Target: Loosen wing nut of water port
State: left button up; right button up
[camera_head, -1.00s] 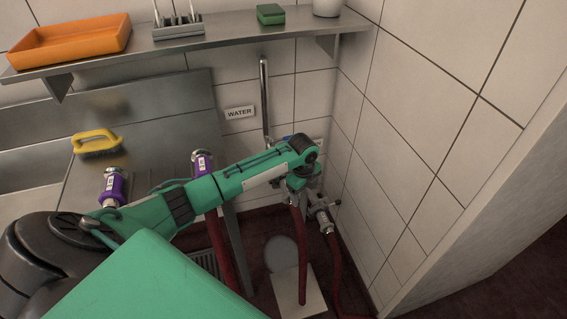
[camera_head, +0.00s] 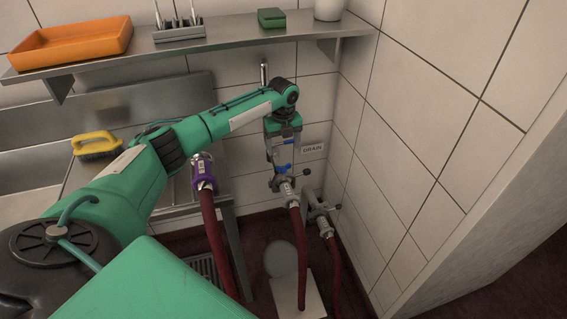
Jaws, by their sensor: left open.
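The water port (camera_head: 285,187) is a metal fitting with a side lever, on a pipe below blue valve parts (camera_head: 283,168), with a red hose (camera_head: 297,245) hanging from it. Its wing nut is too small to make out clearly. My left gripper (camera_head: 282,158) points down over the pipe just above the port and is open. Its fingers are at the height of the blue parts; I cannot tell whether they touch them. My arm hides the WATER sign. My right gripper is not in view.
The drain port (camera_head: 320,211) with its own hose is close at the right, below the DRAIN sign (camera_head: 313,149). A purple coupling (camera_head: 203,172) on a hose is left. A metal shelf (camera_head: 225,41) runs above, and the tiled side wall (camera_head: 400,150) bounds the right.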

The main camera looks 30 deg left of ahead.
aim_at(284, 165)
pick_arm(q)
notch_tip(284, 165, down, 9)
jog(key=shift+r, duration=0.1)
dwell(0.3)
jog(key=c, duration=1)
